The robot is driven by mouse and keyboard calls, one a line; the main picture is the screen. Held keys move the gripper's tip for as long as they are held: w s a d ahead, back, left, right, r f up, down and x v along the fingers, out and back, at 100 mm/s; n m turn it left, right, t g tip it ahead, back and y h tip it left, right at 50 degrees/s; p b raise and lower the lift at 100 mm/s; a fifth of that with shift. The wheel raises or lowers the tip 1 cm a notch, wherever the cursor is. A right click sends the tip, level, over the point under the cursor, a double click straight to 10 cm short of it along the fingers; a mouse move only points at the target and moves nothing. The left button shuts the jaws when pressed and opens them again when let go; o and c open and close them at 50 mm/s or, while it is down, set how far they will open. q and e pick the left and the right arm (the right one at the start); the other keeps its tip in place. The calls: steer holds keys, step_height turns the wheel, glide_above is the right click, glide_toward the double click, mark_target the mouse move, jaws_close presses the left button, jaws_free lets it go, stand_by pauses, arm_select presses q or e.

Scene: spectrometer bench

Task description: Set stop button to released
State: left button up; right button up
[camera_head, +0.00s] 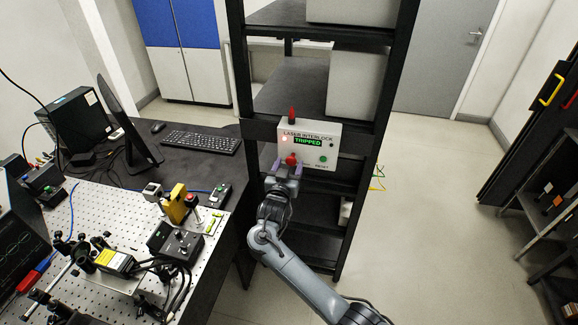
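The red stop button (291,160) sits at the lower left of the white laser interlock box (322,144). The box's green display reads TRIPPED, and a small red light glows to its left. My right gripper (287,169) is raised in front of the box, just below the button. Its two purple fingertips stand apart, one to each side of the button's lower area. I cannot tell whether they touch it. The button's lower edge is close to the gripper and hard to make out. My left gripper is out of view.
The box is mounted on a black rack (394,90), with a red beacon (291,114) on top and a green reset button (323,159) at its lower right. An optical breadboard (105,200) with instruments and a desk with a keyboard (202,142) lie left.

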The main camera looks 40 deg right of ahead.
steer(key=shift+d, duration=0.1)
steer(key=v, duration=1.1)
stand_by(0.4)
